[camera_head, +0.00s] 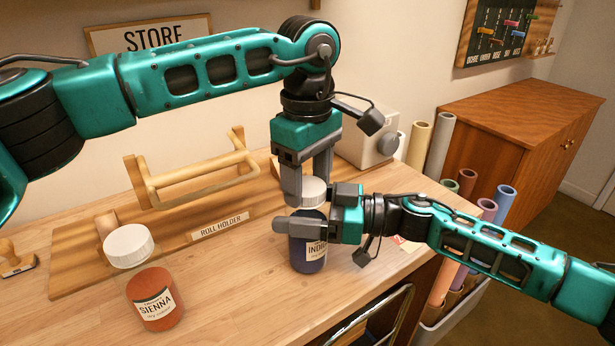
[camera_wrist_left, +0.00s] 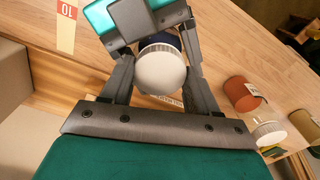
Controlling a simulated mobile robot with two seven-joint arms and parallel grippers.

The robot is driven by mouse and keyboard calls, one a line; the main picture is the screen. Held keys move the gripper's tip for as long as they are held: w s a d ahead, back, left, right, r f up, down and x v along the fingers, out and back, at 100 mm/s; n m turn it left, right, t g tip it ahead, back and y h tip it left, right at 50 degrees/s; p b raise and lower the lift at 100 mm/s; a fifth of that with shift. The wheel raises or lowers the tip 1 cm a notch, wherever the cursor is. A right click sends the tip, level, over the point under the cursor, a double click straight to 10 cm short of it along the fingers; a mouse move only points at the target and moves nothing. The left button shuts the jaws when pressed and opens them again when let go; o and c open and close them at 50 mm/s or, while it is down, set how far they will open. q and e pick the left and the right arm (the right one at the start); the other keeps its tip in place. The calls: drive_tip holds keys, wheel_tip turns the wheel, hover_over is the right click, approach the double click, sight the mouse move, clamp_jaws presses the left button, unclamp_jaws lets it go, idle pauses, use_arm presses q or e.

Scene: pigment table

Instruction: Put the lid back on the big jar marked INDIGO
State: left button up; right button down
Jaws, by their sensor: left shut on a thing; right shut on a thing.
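The big jar marked INDIGO (camera_head: 308,255), dark blue with a cream label, stands upright on the table. My right gripper (camera_head: 300,228) is shut on its upper body from the right. The white round lid (camera_head: 313,192) is at the jar's mouth, and my left gripper (camera_head: 307,188) is shut on it from above. In the left wrist view the lid (camera_wrist_left: 160,70) sits between both fingers, with a strip of dark blue jar behind it. I cannot tell whether the lid is fully seated, as fingers hide part of the rim.
A SIENNA jar (camera_head: 155,298) with a white lid (camera_head: 128,245) stands at the front left. A wooden roll holder (camera_head: 190,178) is behind. A grey-white box (camera_head: 365,143) stands at the back right. Rolls in a bin (camera_head: 455,310) stand beyond the right edge. The front middle is clear.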

use_arm(q)
drive_tip(key=o, duration=0.8)
use_arm(e)
drive_tip(key=shift+w+d, duration=0.1)
drive_tip(key=shift+d, duration=0.05)
use_arm(q)
drive_tip(key=o, duration=0.4)
drive_tip(key=shift+o, duration=0.2)
drive_tip(key=shift+r, duration=0.1)
wheel_tip(320, 180, up, 12)
use_arm(e)
unclamp_jaws()
